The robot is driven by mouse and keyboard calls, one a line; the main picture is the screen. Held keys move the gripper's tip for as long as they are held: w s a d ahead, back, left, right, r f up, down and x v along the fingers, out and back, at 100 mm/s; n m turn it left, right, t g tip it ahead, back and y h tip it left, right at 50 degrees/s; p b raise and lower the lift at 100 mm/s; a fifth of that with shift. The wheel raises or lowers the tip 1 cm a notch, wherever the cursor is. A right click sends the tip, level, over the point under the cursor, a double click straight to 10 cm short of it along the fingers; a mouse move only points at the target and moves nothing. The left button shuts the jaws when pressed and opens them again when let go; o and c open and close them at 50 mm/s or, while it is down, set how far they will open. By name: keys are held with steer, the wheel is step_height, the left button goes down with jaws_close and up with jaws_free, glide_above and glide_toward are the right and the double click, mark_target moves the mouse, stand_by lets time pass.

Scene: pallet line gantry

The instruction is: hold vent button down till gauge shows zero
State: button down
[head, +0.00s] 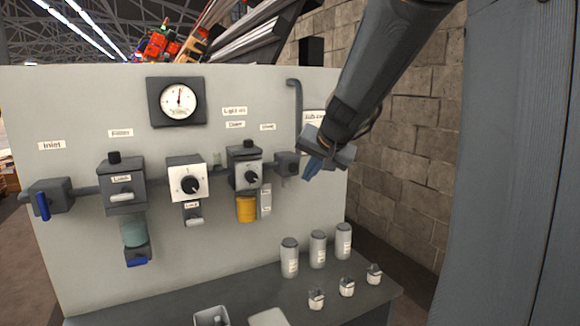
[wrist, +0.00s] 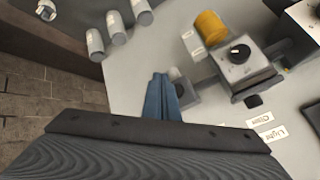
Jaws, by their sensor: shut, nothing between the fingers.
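In the wrist view the shut fingers (wrist: 160,88) point toward a small grey box (wrist: 184,92) at the end of the pipe. That box also shows in the head view (head: 286,163), just left of my fingers. I cannot make out a vent button; the fingers hide part of this area. Contact cannot be told.
A yellow-bowled unit with a black knob (head: 249,170) sits left of the grey box. A white-faced knob unit (head: 187,181) and filter (head: 123,184) are farther left. Grey canisters (head: 317,249) and small cups (head: 347,287) stand on the bench below. A block wall (head: 410,170) is right.

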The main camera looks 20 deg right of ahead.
mark_target(294, 168)
steer(key=shift+w+a+p, duration=0.1)
steer(key=shift+w+p, duration=0.25)
steer(key=shift+w, duration=1.7)
steer(key=shift+w, duration=0.1)
stand_by(0.4)
steer(key=shift+w, duration=0.3)
steer(key=shift+w, duration=0.6)
stand_by(4.6)
